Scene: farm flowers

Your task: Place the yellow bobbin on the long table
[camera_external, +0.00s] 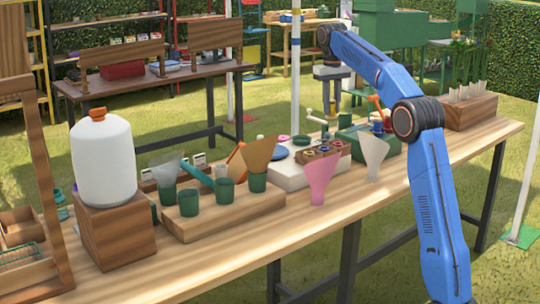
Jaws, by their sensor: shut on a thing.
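The long table (225,262) is the wooden bench running from the lower left to the right. My gripper (332,88) hangs pointing down at the end of my blue arm, above the far side of this table. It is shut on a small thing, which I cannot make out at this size. No yellow bobbin shows clearly. A small wooden rack (322,165) on the table holds small round pieces, some with yellowish tops. It stands below my gripper in the picture, and I cannot tell whether these are bobbins.
A white bottle (103,160) on a wooden block, a wooden riser (220,218) with green cups, pink and white paper cones (320,178), a green box (360,145) and a wooden holder (468,110) stand on the table. Its front edge is mostly bare. A white pole (296,65) rises behind.

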